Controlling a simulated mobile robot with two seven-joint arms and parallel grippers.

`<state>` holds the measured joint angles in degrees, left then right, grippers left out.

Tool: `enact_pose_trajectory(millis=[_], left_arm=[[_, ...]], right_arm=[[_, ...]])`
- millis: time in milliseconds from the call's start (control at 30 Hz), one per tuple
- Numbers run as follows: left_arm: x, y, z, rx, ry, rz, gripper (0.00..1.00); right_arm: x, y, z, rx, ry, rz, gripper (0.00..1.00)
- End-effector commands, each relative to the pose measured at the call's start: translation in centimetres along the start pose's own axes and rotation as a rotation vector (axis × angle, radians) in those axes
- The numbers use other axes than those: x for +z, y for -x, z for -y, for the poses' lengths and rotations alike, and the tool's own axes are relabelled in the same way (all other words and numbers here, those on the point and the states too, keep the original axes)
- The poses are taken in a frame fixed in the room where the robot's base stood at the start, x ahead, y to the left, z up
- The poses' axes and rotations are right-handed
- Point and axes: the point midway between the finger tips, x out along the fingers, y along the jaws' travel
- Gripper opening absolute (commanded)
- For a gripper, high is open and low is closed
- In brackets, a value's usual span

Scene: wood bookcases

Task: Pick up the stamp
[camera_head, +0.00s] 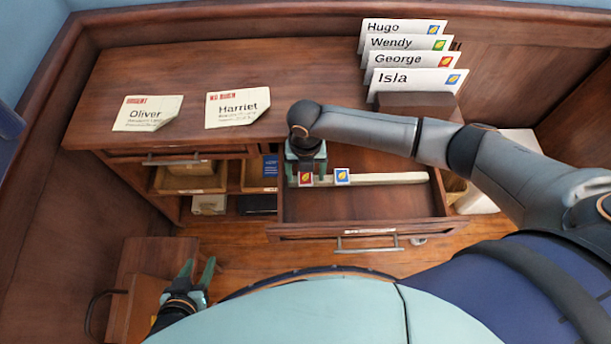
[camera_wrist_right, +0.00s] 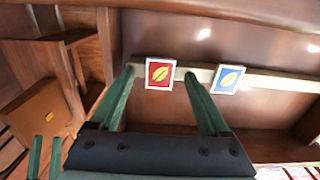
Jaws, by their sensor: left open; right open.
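A red stamp with a yellow leaf (camera_head: 305,179) sits at the left end of a pale strip (camera_head: 390,178) in the open drawer (camera_head: 350,212). A blue stamp with a yellow leaf (camera_head: 342,176) sits just right of it on the strip. My right gripper (camera_head: 306,172) is open over the drawer, at the red stamp. In the right wrist view, the red stamp (camera_wrist_right: 159,73) shows between its two spread fingertips; contact cannot be told. The blue stamp (camera_wrist_right: 228,79) is outside the right finger. My left gripper (camera_head: 203,270) is open and empty, low at the left.
Letters marked Oliver (camera_head: 147,113) and Harriet (camera_head: 238,107) lie on the desktop. Several name cards, with Isla (camera_head: 415,82) in front, stand at the back right. Cubbies (camera_head: 190,178) are left of the drawer. The desktop's middle is clear.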

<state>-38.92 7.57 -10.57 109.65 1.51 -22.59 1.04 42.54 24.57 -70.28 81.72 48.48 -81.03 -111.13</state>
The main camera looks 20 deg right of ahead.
Motion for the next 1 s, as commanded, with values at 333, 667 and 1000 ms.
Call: enact_pose_trajectory(millis=[333,667,1000], left_arm=[[-0.05,-0.01,0.01,0.0,0.0,-0.001,0.5],[-0.07,-0.01,0.01,0.0,0.0,-0.001,0.5],[-0.08,-0.01,0.01,0.0,0.0,-0.002,0.5]], right_arm=[[0.01,-0.18,-0.01,0.0,0.0,0.0,0.78],[0.0,-0.18,0.0,0.0,0.0,0.0,0.41],[0.0,-0.18,0.01,0.0,0.0,-0.001,0.02]])
